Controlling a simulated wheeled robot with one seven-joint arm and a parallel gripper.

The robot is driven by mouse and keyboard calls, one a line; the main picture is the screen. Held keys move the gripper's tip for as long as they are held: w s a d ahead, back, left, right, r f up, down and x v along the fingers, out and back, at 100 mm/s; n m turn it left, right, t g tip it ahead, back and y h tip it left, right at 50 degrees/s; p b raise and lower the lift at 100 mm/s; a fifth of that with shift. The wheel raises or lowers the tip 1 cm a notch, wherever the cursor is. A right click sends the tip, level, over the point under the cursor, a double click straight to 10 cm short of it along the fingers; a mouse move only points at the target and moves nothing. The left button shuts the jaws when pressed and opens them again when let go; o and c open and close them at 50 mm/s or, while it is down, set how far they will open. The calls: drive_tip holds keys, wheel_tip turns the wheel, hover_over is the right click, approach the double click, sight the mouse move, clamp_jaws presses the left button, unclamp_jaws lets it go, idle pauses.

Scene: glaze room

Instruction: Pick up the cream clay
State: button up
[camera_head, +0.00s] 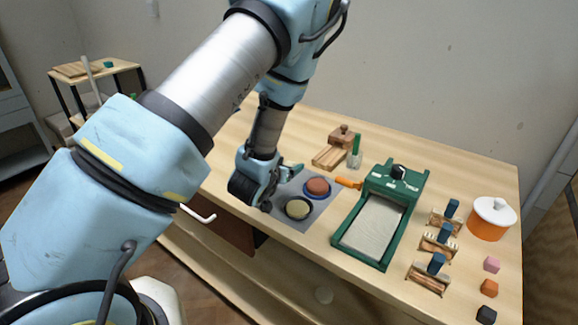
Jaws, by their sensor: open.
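The cream clay (298,208) is a pale round piece in a dark round dish on a grey mat (319,217). The mat lies on the wooden table, left of its middle. A reddish-brown clay piece (318,186) in a blue-rimmed dish sits just behind it. My gripper (279,190) is over the left part of the mat, left of and slightly behind the cream clay, and looks apart from it. It is open and seems empty. My arm's own wrist hides part of the jaws.
A green framed tray with a grey slab (375,226) stands right of the mat, with an orange-handled tool (348,183) beside it. Wooden blocks (331,156) lie behind. Several blue-handled stamps (437,240), an orange white-lidded pot (491,219) and small coloured cubes (489,287) are at the right.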

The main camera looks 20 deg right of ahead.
clamp_jaws()
idle(0.6)
